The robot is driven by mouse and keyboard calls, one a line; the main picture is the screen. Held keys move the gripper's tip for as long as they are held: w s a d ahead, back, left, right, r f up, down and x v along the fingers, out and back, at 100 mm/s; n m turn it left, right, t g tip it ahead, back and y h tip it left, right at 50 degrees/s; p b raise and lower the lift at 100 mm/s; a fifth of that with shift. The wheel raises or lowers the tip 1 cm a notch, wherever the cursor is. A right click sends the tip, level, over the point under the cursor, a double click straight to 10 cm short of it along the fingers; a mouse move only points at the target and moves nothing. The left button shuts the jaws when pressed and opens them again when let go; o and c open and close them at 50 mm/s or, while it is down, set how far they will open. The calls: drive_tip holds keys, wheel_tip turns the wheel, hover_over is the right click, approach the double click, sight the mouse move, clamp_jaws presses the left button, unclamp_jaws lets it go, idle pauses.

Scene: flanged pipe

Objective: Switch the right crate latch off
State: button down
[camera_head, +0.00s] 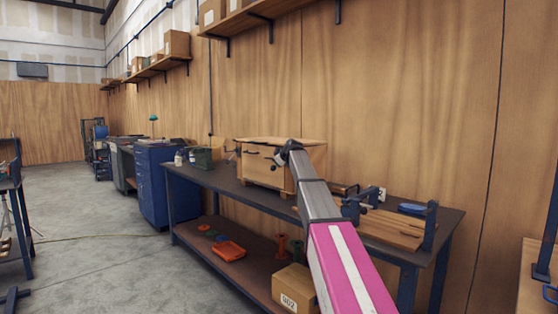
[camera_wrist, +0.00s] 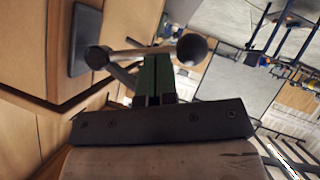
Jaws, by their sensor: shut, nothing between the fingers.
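The wooden crate (camera_head: 312,158) stands on the dark workbench in the head view. Its light wooden side fills the left of the wrist view (camera_wrist: 30,45). The right latch shows in the wrist view as a dark mounting plate with a round pivot and a thin lever ending in a dark round knob (camera_wrist: 192,48). My gripper (camera_wrist: 155,62) is shut and empty, its fingertips at the lever between pivot and knob. I cannot tell whether they touch it. In the head view my gripper (camera_head: 284,154) is at the crate's front and largely hides this latch.
The dark workbench (camera_head: 222,181) carries a green box (camera_head: 203,158) left of the crate and a wooden board with dark clamps (camera_head: 395,228) to the right. A cardboard box (camera_head: 292,288) and orange tray (camera_head: 229,250) sit on the lower shelf.

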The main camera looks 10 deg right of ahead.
drive_tip(key=shift+w+d+f+n+t+h, duration=0.1)
drive_tip(key=shift+f+n+t+h, duration=0.2)
drive_tip(key=shift+f, duration=0.25)
drive_tip(key=shift+w+d+f+n+t+h, duration=0.1)
drive_tip(key=shift+f+n+t+h, duration=0.1)
drive_tip(key=shift+f+n+t, duration=0.25)
drive_tip(key=shift+f, duration=0.2)
drive_tip(key=a+r+v, duration=0.1)
drive_tip(key=a+v, duration=0.1)
drive_tip(key=v, duration=1.1)
drive_tip(key=shift+a+r, duration=0.3)
drive_tip(key=shift+r, duration=0.05)
drive_tip(key=shift+w, duration=0.15)
